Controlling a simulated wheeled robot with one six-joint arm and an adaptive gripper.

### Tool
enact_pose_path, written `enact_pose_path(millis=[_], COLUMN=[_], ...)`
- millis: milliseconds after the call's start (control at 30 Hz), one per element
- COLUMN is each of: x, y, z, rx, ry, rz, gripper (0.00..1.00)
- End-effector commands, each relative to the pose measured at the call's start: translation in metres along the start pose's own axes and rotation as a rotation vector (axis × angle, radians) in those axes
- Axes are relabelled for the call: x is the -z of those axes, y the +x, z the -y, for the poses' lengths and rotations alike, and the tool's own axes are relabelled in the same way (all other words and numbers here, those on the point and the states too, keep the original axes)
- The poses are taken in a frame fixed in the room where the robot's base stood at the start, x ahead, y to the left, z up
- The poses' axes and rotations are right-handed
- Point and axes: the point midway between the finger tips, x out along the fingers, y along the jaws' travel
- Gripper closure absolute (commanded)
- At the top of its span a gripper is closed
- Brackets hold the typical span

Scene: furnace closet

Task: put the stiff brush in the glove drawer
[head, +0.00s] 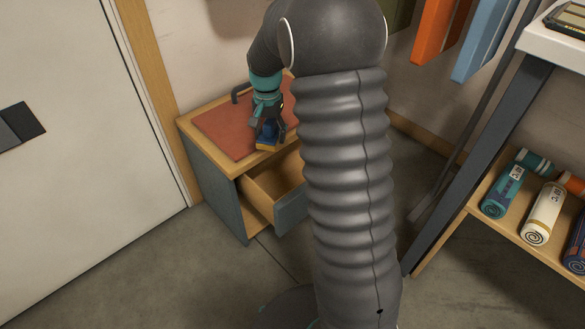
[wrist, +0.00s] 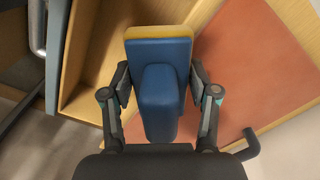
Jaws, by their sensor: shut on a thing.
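The stiff brush (wrist: 160,98) has a blue body and a yellow strip at its far end. My gripper (wrist: 158,82) is shut on it, with a finger on each side. In the head view, the brush (head: 268,142) hangs from my gripper (head: 269,130) over the front edge of the cabinet top, close to the drawer. The drawer (head: 287,208) is pulled open and its visible inside looks empty; my arm hides its right part. The wrist view shows the drawer's grey-blue front (wrist: 57,50) to the left of the brush.
The low wooden cabinet (head: 211,170) has a red mat (head: 222,130) and a dark bar handle (head: 240,92) on top. A shelf (head: 490,228) at right holds several rolled items. A white door (head: 80,200) is at left. Floor in front of the cabinet is clear.

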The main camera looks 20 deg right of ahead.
Motion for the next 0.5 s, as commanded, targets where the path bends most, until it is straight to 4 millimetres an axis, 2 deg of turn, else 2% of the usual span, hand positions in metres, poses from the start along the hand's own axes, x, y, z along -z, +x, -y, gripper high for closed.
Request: enact_pose_path(millis=[33, 200, 367, 500], x=[0.006, 0.018, 0.021, 0.022], y=[0.011, 0.019, 0.022, 0.04], z=[-0.018, -0.062, -0.083, -0.087], rx=[0.001, 0.0, 0.0, -0.002], ry=[0.101, 0.408, 0.563, 0.594], rz=[-0.001, 0.0, 0.001, 0.003], gripper=[0.73, 0.73, 0.73, 0.73])
